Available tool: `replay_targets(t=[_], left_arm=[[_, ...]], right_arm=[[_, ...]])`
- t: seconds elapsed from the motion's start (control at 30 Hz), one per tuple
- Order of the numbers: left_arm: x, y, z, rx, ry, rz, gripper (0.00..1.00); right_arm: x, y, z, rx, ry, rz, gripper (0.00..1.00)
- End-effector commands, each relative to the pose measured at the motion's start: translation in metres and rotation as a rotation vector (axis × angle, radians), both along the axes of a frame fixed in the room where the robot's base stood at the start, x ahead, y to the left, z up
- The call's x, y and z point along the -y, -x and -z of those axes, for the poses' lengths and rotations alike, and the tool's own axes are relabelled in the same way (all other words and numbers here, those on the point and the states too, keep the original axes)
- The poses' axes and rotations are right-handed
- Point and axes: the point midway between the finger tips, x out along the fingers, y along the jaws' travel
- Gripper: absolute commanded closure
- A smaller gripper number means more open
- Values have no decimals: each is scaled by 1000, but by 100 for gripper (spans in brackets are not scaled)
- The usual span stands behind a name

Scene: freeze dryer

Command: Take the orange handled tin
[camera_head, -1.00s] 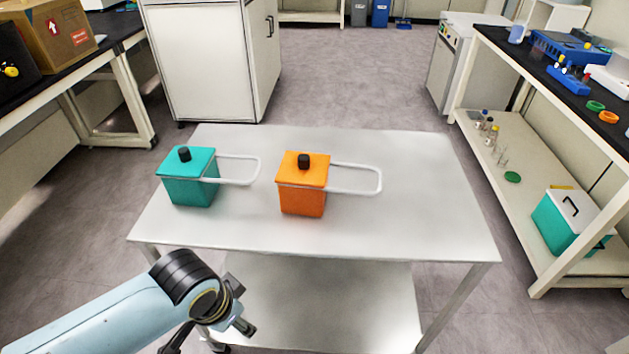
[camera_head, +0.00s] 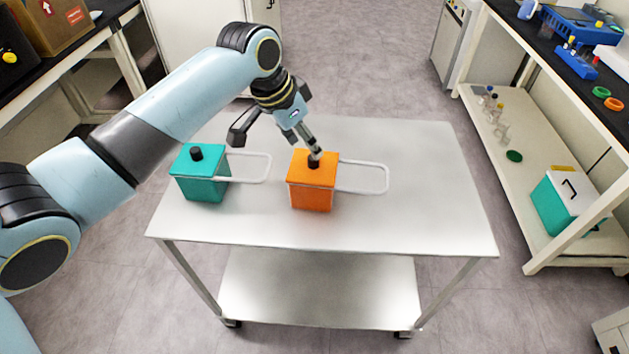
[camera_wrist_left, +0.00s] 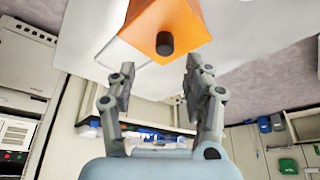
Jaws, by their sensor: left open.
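The orange tin (camera_head: 312,189) stands upright on the metal table. It has a black knob (camera_head: 314,163) on its lid and a pale wire handle (camera_head: 364,178) reaching to the right. My left gripper (camera_head: 315,150) is just above the knob in the head view. In the left wrist view, the open fingers (camera_wrist_left: 159,85) are apart and empty, with the orange tin (camera_wrist_left: 167,22) and its black knob (camera_wrist_left: 165,43) just beyond the fingertips. My right gripper is not in view.
A teal tin (camera_head: 203,183) with a similar handle stands to the left on the metal table (camera_head: 420,215). The right part of the tabletop is clear. A shelf bench (camera_head: 510,190) on the right holds a teal and white box (camera_head: 566,200).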

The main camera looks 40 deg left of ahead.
Motion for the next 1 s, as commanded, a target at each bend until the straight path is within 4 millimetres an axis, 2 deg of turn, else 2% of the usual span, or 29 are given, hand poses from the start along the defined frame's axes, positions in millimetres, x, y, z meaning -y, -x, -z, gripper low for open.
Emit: replay_targets(t=[0.17,0.5,0.73,0.77,1.0], left_arm=[[1,-5,13,-1,-1,0,49],[1,-22,54,-1,-1,0,49],[2,-23,56,1,-2,0,49],[2,-23,56,1,-2,0,50],[1,-22,56,1,-2,0,82]], right_arm=[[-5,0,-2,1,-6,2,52],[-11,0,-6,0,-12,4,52],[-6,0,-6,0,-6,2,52],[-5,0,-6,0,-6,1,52],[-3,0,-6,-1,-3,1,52]])
